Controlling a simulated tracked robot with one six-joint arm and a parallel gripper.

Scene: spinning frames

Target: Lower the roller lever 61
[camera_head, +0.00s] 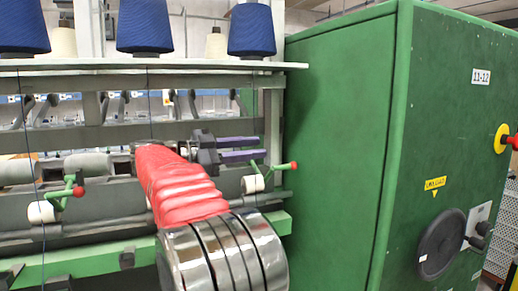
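No number 61 can be read on either. My gripper (258,148), with two purple fingers pointing right, is just above and left of the right lever. The fingers are apart with a narrow gap, and nothing shows between them. Contact with the lever cannot be judged.
Several blue yarn cones (145,27) stand on the top shelf (150,65). A large green cabinet (340,150) closes off the right side, with a black handwheel (441,246) and red-yellow switch (502,138). A green rail (95,262) runs below. My red-sleeved arm hides the middle.

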